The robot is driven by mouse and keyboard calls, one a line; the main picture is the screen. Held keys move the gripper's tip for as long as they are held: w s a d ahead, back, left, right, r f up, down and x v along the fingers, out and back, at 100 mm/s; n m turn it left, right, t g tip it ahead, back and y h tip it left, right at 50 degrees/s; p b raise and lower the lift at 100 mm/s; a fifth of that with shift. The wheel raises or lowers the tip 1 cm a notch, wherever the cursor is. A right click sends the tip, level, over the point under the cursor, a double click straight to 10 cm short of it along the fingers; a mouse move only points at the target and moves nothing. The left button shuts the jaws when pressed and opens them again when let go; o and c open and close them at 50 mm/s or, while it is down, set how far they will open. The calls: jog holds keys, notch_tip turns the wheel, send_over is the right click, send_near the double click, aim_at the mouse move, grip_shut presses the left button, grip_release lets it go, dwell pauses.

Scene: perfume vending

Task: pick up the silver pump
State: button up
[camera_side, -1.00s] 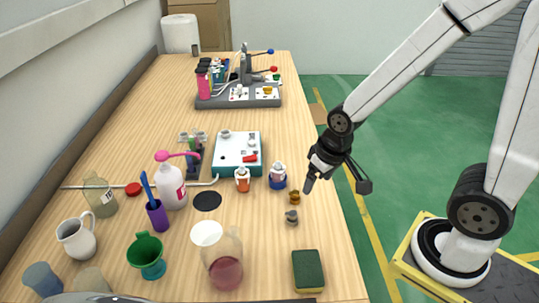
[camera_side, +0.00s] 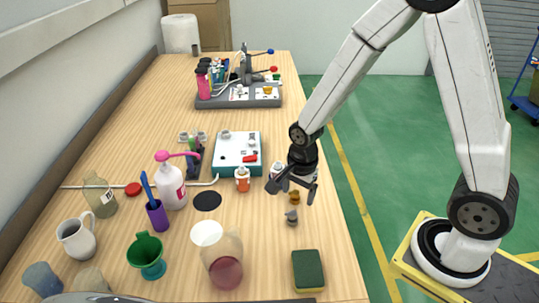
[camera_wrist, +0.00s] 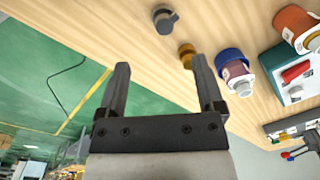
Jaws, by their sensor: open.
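The silver pump (camera_side: 291,217) is a small grey piece standing on the wooden table near its right edge. In the wrist view the silver pump (camera_wrist: 165,20) is at the top, beyond my fingertips. A gold pump (camera_side: 294,197) is just behind it in the side view; in the wrist view the gold pump (camera_wrist: 187,55) is close to my right-hand finger. My gripper (camera_side: 291,194) is open and empty, pointing down above the table by the gold pump. The wrist view shows both fingers of my gripper (camera_wrist: 160,63) spread, with nothing between them.
A blue-collared bottle (camera_wrist: 233,70) and an orange-and-white bottle (camera_side: 242,180) stand close by. Behind is a teal-and-white box (camera_side: 237,146). A green sponge (camera_side: 308,270) lies in front. The table's right edge is near.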

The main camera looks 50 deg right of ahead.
aim_at(293, 213)
jog(key=shift+w+f+m, duration=0.2)
jog(key=shift+f+m, duration=0.25)
jog(key=shift+m, duration=0.35)
jog(key=shift+w+f+m, duration=0.15)
jog(key=shift+f+m, duration=0.3)
jog(key=shift+m, duration=0.35)
jog(key=shift+f, duration=0.1)
jog(key=shift+f, duration=1.2)
jog(key=shift+f, duration=0.15)
jog(key=shift+w+a+f, duration=0.1)
jog(key=shift+f, duration=2.35)
grip_shut()
